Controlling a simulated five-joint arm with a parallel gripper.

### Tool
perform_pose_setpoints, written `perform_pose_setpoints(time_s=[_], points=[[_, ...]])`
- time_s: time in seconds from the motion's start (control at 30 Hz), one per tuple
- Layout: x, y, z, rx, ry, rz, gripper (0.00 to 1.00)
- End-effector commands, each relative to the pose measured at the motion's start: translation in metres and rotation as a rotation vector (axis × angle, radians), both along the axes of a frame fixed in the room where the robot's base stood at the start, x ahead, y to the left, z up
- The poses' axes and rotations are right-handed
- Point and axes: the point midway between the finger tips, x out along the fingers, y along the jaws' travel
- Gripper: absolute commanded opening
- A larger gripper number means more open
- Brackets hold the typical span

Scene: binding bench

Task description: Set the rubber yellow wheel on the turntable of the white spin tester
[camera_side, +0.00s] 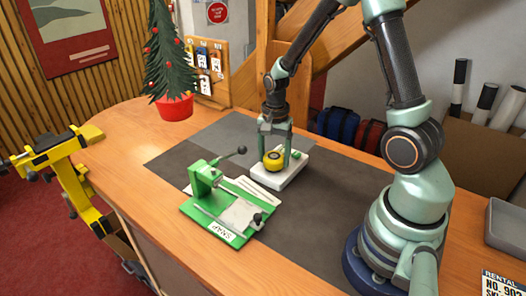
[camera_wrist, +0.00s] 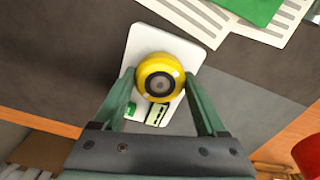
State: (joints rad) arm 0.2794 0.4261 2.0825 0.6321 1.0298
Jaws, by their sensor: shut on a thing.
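The yellow wheel (camera_side: 273,161) has a dark grey hub, and it also shows in the wrist view (camera_wrist: 160,78). My gripper (camera_side: 274,150) is shut on the wheel from above; in the wrist view its two green fingers (camera_wrist: 160,95) flank the wheel. The white spin tester (camera_side: 288,172) is a flat block with a green part at one end, and it also shows in the wrist view (camera_wrist: 143,40). The wheel is over the tester's near-left end in the side view. The turntable is hidden under the wheel, and I cannot tell whether they touch.
A green binding jig (camera_side: 212,206) with a lever stands left of the tester, with printed sheets (camera_side: 256,188) beside it. A small tree in a red pot (camera_side: 174,107) is at the back left. A grey tray (camera_side: 507,226) lies far right. The dark mat (camera_side: 310,230) is clear in front.

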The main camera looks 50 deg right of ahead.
Motion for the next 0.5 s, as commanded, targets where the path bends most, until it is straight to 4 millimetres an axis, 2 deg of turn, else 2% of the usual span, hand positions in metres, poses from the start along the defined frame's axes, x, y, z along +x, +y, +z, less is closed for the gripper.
perform_pose_setpoints(time_s=[0.33,0.37,0.4,0.5], points=[[0.0001,-0.0001,-0.0006,0.000,0.000,0.000,0.13],[0.0001,-0.0001,-0.0006,0.000,0.000,0.000,0.82],[0.0001,-0.0001,-0.0006,0.000,0.000,0.000,0.97],[0.0001,-0.0001,-0.0005,0.000,0.000,0.000,1.00]])
